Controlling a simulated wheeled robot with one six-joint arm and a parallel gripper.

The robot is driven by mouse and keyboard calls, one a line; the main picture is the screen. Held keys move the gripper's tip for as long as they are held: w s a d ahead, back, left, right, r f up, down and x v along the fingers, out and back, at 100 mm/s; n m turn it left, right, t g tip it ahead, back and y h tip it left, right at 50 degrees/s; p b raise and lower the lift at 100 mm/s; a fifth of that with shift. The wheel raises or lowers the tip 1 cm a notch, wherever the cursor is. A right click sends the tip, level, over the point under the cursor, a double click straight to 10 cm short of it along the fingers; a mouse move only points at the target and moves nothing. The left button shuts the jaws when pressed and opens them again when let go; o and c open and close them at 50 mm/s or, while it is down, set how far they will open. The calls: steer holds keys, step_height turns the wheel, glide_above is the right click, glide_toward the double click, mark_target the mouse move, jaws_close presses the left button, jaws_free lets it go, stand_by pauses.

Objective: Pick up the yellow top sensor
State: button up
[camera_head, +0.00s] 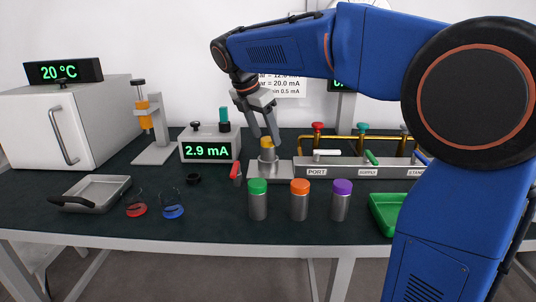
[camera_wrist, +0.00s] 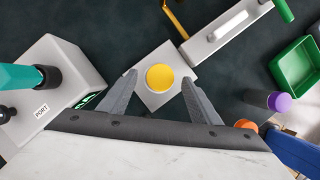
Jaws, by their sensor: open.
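The yellow top sensor (camera_head: 267,150) stands upright on a light grey block (camera_head: 283,172) near the middle of the table. In the wrist view its round yellow top (camera_wrist: 159,77) shows between and a little beyond my fingertips. My gripper (camera_head: 264,139) points down over the sensor with its fingers apart. In the wrist view my gripper (camera_wrist: 158,75) is open, one finger on each side of the yellow top, with gaps on both sides. In the head view the fingers partly overlap the sensor's top, and I cannot tell their exact height above it.
Green (camera_head: 258,199), orange (camera_head: 300,199) and purple (camera_head: 342,199) topped cylinders stand in front. The meter (camera_head: 209,145) is left of the block, and a valve manifold (camera_head: 350,168) is close on the right. A green tray (camera_head: 384,215) sits front right.

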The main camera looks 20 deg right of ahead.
mark_target(266, 139)
steer(key=shift+a+x, duration=0.15)
steer(key=shift+x, duration=1.15)
steer(key=shift+a+x, duration=0.1)
steer(key=shift+x, duration=1.15)
steer(key=shift+s+f, duration=0.1)
jaws_close()
